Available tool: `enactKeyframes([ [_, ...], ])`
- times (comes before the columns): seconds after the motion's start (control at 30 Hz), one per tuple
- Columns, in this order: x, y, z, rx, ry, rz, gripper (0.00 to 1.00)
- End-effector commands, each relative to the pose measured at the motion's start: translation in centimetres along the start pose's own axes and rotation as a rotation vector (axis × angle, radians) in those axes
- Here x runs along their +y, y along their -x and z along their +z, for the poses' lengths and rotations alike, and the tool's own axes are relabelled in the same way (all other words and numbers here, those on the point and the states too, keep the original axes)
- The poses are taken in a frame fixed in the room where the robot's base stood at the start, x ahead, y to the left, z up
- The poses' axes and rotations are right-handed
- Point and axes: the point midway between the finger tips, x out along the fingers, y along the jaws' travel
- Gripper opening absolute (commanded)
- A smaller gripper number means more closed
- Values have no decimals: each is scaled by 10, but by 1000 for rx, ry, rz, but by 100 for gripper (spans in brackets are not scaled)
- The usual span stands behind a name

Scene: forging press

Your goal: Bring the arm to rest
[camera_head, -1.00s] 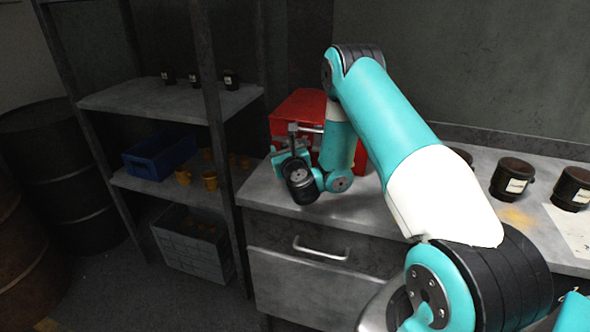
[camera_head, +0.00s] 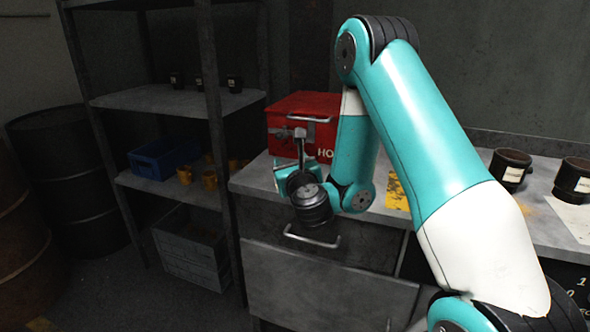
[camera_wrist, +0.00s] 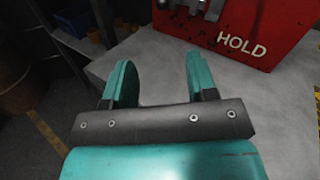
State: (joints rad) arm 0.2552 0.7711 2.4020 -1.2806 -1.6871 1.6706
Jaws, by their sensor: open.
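My gripper (camera_wrist: 158,82) shows in the wrist view with its two teal fingers wide apart and nothing between them. It is above the grey bench top (camera_wrist: 160,62), near the bench's left end. In the head view my gripper (camera_head: 284,174) is partly hidden by my own wrist, in front of a red box. My arm is bent, with its elbow high and the wrist hanging low over the bench front.
The red box (camera_head: 284,112), marked HOLD in the wrist view (camera_wrist: 240,30), stands on the bench. A shelf rack (camera_head: 165,100) with a blue bin (camera_head: 160,158) and orange cups (camera_head: 209,180) is left. Dark labelled pots (camera_head: 511,168) stand right. Dark drums (camera_head: 68,180) stand far left.

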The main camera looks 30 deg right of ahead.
Motion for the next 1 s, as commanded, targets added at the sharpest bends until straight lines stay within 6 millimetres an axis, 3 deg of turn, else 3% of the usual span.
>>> enactKeyframes([
  [0.47,1,0,3,-5,11,10,52],
  [0.57,18,3,23,-37,85,96,52],
  [0.63,43,11,49,-88,202,219,52],
  [0.73,92,39,95,-217,464,464,52],
  [0.8,124,69,121,-333,680,642,52],
  [0.9,158,120,146,-521,993,871,52],
  [1.0,174,175,159,-729,1298,1076,52],
])
